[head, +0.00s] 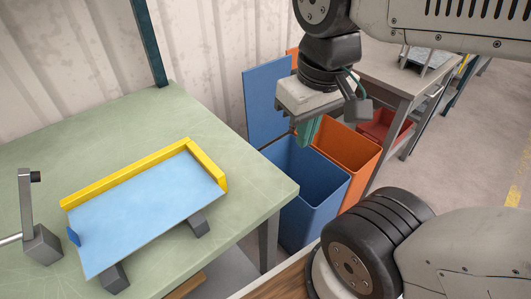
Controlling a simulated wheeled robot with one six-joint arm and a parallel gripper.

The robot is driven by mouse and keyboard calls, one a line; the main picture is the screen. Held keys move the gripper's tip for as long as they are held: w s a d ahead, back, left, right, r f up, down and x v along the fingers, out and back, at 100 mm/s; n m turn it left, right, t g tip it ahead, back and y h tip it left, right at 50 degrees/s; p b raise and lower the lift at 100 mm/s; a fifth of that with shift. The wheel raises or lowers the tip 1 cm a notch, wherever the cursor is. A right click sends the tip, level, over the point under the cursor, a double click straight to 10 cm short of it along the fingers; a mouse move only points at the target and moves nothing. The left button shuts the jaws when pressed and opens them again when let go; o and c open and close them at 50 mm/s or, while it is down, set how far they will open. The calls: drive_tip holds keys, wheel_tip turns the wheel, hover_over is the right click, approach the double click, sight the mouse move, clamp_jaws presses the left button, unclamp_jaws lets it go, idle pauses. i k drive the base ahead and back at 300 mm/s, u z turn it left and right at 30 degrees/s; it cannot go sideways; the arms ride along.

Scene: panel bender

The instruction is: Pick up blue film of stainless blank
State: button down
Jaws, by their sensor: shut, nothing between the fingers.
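The blue film (145,208) lies flat over the stainless blank on the green table. A darker blue tab (73,237) sticks up at the left edge of the film. The metal of the blank is hidden under the film. Yellow stops (125,177) run along the back and right edges, and dark blocks (198,223) show at the front edge. My gripper (306,132) points down above the open blue bin, to the right of the table and well apart from the film. Its greenish fingers are shut and hold nothing.
A blue bin (315,203) with its lid raised and an orange bin (352,157) stand right of the table. A grey clamp-like stand (40,245) is at the table's left. A grey bench (390,75) with a red crate (383,128) is behind. A dark post (149,40) rises at the table's back edge.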

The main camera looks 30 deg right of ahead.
sight(110, 226)
drive_tip(key=z, duration=0.85)
drive_tip(key=k, duration=0.45)
drive_tip(key=u, duration=0.25)
drive_tip(key=i, duration=0.4)
drive_tip(key=u, duration=1.35)
